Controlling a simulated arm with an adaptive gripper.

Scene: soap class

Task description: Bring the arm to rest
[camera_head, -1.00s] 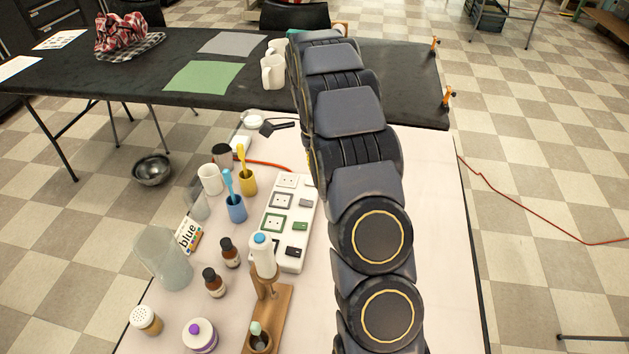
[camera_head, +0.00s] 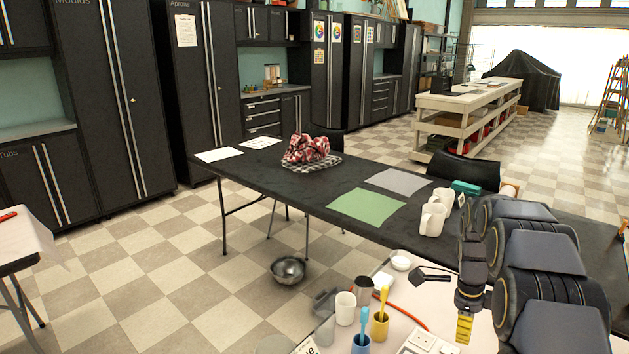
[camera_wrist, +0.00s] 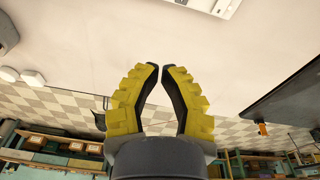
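My gripper (camera_head: 464,328) shows in the head view as a yellow fingertip part pointing down, above the far end of the white table (camera_head: 408,322). My arm bends down beside it at the right. In the wrist view my gripper (camera_wrist: 160,68) has its two yellow-padded fingers drawn together, with their tips almost meeting and nothing held between them. Pale table surface fills much of the wrist view above the fingertips.
Blue cup (camera_head: 361,344), yellow cup (camera_head: 379,326) and white mug (camera_head: 345,308) stand left of my gripper. White pitchers (camera_head: 432,219) stand on the black table (camera_head: 300,200) behind. A metal bowl (camera_head: 288,270) lies on the floor.

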